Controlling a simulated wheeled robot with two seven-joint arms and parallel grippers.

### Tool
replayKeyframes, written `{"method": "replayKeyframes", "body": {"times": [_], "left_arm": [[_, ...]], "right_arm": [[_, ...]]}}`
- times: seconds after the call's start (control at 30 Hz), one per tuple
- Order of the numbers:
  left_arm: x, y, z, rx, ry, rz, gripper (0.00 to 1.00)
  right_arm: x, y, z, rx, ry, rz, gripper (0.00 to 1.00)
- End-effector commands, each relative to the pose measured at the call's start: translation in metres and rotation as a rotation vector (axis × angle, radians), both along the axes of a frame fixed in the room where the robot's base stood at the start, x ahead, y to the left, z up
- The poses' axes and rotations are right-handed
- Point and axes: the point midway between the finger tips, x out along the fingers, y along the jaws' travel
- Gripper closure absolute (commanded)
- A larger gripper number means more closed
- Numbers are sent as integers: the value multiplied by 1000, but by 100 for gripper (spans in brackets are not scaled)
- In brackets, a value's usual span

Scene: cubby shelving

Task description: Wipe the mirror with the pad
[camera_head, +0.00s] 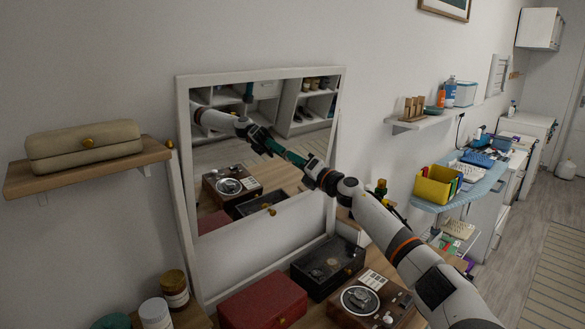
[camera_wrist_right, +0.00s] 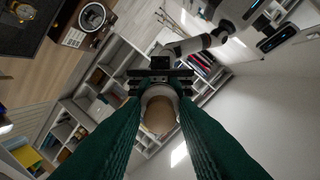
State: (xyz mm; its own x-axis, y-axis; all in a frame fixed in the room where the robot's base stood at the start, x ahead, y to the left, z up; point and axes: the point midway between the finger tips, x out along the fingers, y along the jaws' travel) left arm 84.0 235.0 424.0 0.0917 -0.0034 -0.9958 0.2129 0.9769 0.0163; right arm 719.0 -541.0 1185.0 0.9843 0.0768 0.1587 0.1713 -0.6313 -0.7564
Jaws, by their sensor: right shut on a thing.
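The mirror (camera_head: 225,205) is a white-framed panel leaning against the wall, and it reflects the shelves, the boxes and my arm. My right gripper (camera_head: 288,154) reaches to the glass near its middle. Its green fingers meet their reflection, so I cannot tell whether there is contact. In the wrist view, the right gripper (camera_wrist_right: 160,98) is shut on a rounded pale and tan thing, seemingly the pad (camera_wrist_right: 158,116). The pad is not clear in the head view. My left gripper is not in view.
Below the mirror stand a red box (camera_head: 262,303), a black box (camera_head: 327,266) and a turntable (camera_head: 362,299). Jars (camera_head: 174,288) stand at the lower left. A beige case (camera_head: 85,147) lies on the left wall shelf. A yellow bin (camera_head: 436,185) is at the right.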

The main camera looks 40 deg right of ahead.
Motion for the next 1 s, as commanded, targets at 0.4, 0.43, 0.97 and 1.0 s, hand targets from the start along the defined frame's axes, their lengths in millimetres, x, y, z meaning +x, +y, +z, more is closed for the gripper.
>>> {"method": "replayKeyframes", "body": {"times": [0.4, 0.43, 0.97, 1.0], "left_arm": [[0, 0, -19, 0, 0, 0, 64], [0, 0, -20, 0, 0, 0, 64], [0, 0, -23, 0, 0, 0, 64], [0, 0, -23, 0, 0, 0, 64]], "right_arm": [[2, -27, -1, 2, -2, -3, 100], [3, -30, -1, 1, -2, -2, 100], [2, -40, 0, -1, -1, -1, 100], [-1, -40, -1, -1, 1, -1, 100]]}}
